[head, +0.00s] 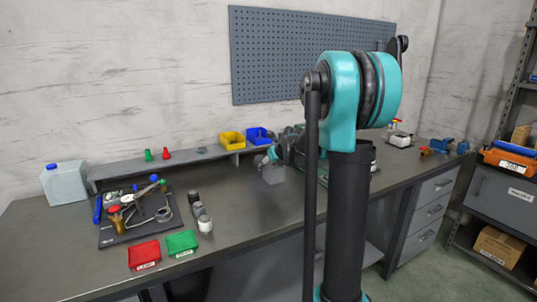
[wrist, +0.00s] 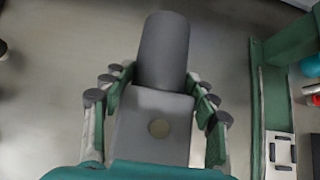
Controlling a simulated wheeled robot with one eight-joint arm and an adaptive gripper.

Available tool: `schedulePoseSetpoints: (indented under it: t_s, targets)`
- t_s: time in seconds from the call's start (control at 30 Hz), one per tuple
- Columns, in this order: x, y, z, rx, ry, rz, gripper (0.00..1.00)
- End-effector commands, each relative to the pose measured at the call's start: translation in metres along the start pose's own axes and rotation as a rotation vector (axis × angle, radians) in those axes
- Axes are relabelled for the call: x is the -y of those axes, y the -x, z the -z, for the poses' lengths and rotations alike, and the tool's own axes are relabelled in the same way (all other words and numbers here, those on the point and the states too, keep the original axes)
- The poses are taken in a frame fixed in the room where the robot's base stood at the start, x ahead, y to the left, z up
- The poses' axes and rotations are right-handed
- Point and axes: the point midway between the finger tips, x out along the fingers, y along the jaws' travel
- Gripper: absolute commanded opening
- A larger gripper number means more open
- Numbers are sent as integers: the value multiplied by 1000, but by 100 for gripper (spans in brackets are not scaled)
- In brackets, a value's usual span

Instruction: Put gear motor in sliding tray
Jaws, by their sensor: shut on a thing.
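The gear motor, a grey block with a round cylinder on its end (wrist: 165,52), is between the fingers of my gripper (wrist: 155,95) in the wrist view. The fingers close on both sides of the block, and the cylinder points away from the wrist. In the head view my gripper (head: 268,160) is over the middle of the bench, with the grey motor (head: 273,175) below it. I cannot tell whether the motor touches the bench. No sliding tray can be clearly made out; my arm hides part of the bench behind it.
A green frame (wrist: 258,100) stands right of the motor in the wrist view. Yellow (head: 232,140) and blue (head: 258,137) bins are at the back. Red (head: 144,254) and green (head: 182,243) bins and a dark tool mat (head: 115,238) lie left. Bench between is clear.

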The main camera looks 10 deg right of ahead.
Motion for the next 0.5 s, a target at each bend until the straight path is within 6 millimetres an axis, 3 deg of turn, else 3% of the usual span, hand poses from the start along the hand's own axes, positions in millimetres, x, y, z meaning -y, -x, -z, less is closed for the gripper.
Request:
schedulePoseSetpoints:
  t_s: [0.2, 0.5]
  targets:
    - [0, -22, 22, 2, -1, 1, 0]
    - [0, -36, 37, 2, 0, 0, 0]
